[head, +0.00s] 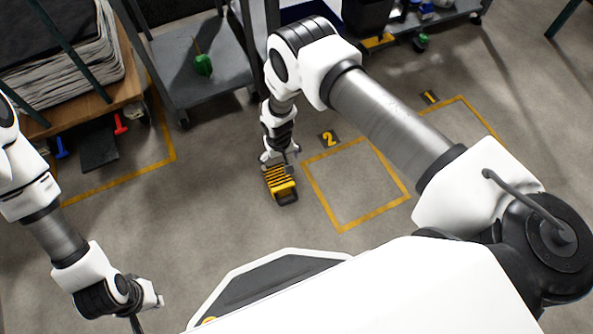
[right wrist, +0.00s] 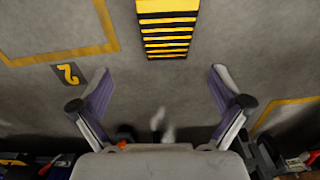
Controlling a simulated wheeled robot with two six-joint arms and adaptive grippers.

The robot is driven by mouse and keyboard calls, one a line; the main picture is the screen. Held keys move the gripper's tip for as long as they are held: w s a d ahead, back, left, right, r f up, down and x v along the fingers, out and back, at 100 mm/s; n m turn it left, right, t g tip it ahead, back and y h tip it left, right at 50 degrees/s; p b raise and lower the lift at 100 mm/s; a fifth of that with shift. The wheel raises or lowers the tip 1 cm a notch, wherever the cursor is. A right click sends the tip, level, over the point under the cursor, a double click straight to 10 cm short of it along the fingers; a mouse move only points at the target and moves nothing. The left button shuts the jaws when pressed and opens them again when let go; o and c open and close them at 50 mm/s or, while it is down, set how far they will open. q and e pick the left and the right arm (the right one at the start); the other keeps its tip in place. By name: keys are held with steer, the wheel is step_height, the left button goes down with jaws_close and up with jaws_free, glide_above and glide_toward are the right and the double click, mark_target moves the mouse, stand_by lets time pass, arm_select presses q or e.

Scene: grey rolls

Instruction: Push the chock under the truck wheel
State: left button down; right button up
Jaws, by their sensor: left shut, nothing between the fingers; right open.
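The chock (head: 282,185) is yellow with black stripes and lies on the grey floor left of the square marked 2. In the right wrist view, the chock (right wrist: 167,30) shows its striped side at the top, ahead of the fingers. My right gripper (head: 279,156) is at the chock's far end in the head view; its fingers (right wrist: 160,78) are spread with nothing between them. I cannot tell whether it touches the chock. My left gripper (head: 155,299) is shut and empty at the lower left, far from the chock. I cannot make out which wheel is the truck's.
A yellow floor square (head: 343,230) is right of the chock. A grey cart (head: 205,85) with a green object (head: 203,65) stands at the back. A wooden platform (head: 95,105) with stacked grey sheets (head: 70,75) is at the left. The floor left of the chock is clear.

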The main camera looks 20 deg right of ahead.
steer(key=b, duration=0.2)
glide_above(280, 180)
steer(key=f, duration=0.6)
steer(key=shift+d, duration=0.2)
steer(key=shift+s+f+b, duration=0.15)
steer(key=shift+f+b, duration=0.2)
steer(key=shift+b, duration=0.05)
steer(key=f+b, duration=0.2)
steer(key=f, duration=0.1)
steer(key=f+b, duration=0.3)
steer(key=f, duration=0.1)
steer(key=shift+w+a, duration=0.2)
arm_select(q)
step_height(280, 180, down, 10)
steer(key=shift+w+a, duration=0.15)
steer(key=shift+a, duration=0.05)
arm_select(e)
steer(key=shift+r, duration=0.1)
steer(key=c, duration=1.4)
arm_select(q)
steer(key=shift+r+p, duration=0.15)
steer(key=shift+p, duration=0.2)
arm_select(e)
steer(key=shift+r, duration=0.15)
